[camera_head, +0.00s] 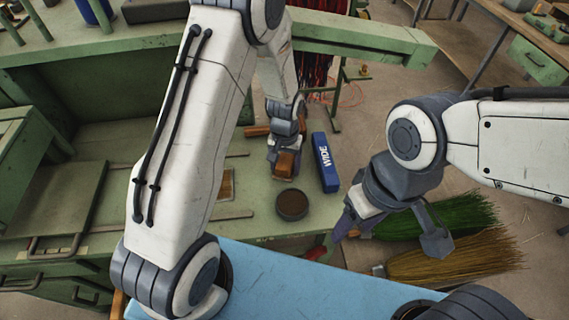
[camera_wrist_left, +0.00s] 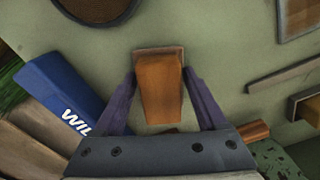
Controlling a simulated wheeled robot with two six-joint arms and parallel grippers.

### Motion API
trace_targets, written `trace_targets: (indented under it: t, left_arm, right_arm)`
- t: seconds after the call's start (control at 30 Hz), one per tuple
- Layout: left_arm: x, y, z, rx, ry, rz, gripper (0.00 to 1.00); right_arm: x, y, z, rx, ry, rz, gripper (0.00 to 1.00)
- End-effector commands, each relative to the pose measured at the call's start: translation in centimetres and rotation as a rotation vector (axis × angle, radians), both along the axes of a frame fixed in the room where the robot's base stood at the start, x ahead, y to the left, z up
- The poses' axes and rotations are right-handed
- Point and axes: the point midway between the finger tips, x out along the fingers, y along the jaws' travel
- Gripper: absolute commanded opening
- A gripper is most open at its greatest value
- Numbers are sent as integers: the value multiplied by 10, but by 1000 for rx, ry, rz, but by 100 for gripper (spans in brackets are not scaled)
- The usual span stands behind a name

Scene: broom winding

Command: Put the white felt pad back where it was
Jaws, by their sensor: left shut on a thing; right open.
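I cannot make out a white felt pad in either view. My left gripper (camera_head: 285,168) is shut on an orange-brown wooden block (camera_wrist_left: 160,88), low over the green bench. In the left wrist view the block sits between both fingers of the left gripper (camera_wrist_left: 159,78), with a paler brown edge at its far end. Whether the block touches the bench I cannot tell. My right gripper (camera_head: 388,243) is open and empty, near the bench's right end and in front of the brooms.
A round brown-filled dish (camera_head: 292,205) is just in front. Green bristles (camera_head: 440,215) and straw bristles (camera_head: 460,258) lie at right. A blue surface (camera_head: 300,285) is nearest. My left arm hides part of the bench (camera_head: 110,140).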

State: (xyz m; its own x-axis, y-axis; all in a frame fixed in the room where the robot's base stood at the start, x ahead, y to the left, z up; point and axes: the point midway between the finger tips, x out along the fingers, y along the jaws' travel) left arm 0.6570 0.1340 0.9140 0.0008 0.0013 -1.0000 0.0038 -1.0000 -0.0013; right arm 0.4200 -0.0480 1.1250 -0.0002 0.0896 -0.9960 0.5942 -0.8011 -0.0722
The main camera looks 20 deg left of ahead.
Motion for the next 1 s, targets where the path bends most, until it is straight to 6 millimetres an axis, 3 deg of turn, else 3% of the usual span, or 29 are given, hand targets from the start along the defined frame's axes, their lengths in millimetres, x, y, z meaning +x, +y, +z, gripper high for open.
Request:
trace_targets:
  t: [0.13,0.17,0.2,0.23,0.6,1.0]
  left_arm:
    - [0,0,-4,0,0,0,22]
    - [0,0,-4,0,0,0,82]
    - [0,0,-3,0,0,0,97]
    - [0,0,-3,0,0,0,100]
    - [0,0,8,0,-2,0,100]
    - [1,-1,88,-1,-6,0,100]
  right_arm:
    - [0,0,-3,0,0,0,62]
    - [0,0,-3,0,0,0,62]
    - [0,0,-2,0,0,0,62]
    - [0,0,-2,0,0,0,62]
    - [0,0,-2,0,0,0,62]
    - [0,0,-16,0,0,1,62]
